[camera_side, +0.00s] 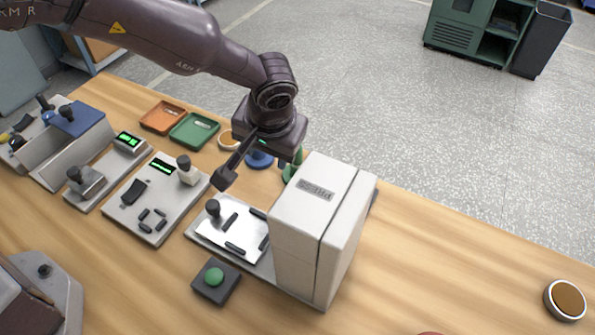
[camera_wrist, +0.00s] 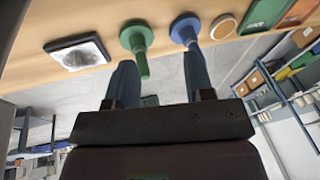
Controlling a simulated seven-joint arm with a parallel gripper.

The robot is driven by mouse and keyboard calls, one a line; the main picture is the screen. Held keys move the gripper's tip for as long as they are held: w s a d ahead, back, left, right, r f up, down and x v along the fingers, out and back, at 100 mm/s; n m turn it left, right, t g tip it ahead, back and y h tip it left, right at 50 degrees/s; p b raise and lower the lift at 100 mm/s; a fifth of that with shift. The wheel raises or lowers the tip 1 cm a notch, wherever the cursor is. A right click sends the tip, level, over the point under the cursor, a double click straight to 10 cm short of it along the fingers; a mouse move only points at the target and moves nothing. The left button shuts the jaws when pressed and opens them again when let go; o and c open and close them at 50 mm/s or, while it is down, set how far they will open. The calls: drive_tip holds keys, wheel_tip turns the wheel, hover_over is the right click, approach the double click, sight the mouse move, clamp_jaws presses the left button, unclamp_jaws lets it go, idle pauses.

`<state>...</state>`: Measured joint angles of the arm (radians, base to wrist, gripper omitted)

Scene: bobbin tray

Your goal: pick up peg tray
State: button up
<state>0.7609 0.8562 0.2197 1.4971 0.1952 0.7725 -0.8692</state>
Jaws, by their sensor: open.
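A green disc with an upright peg (camera_side: 290,172) and a blue disc with a peg (camera_side: 260,160) stand on the wooden table, partly hidden behind my gripper. In the wrist view, the green peg (camera_wrist: 138,40) and blue peg (camera_wrist: 184,29) show beyond the fingertips. An orange shallow tray (camera_side: 163,117) and a green shallow tray (camera_side: 195,131) lie further left. I cannot tell which of these is the peg tray. My gripper (camera_wrist: 160,60) is open and empty above the table, its fingers apart. In the wrist view the green peg's tip appears between them; contact cannot be told.
A tall white machine (camera_side: 312,215) stands right of my gripper, with a white plate (camera_side: 230,235) at its foot. A green button box (camera_side: 215,281) and a control panel (camera_side: 155,200) are nearby. The table's right part is mostly clear, with a round brown-topped dish (camera_side: 567,299).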

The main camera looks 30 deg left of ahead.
sight(298, 162)
drive_tip(key=w+f+n, duration=0.1)
drive_tip(key=w+f, duration=0.1)
drive_tip(key=w+d+f+n+t, duration=0.1)
drive_tip(key=w+f+n, duration=0.2)
drive_tip(key=w+f, duration=0.1)
drive_tip(key=shift+w+d+f+t, duration=0.25)
drive_tip(key=shift+w+t, duration=0.05)
drive_tip(key=shift+w, duration=0.1)
clamp_jaws()
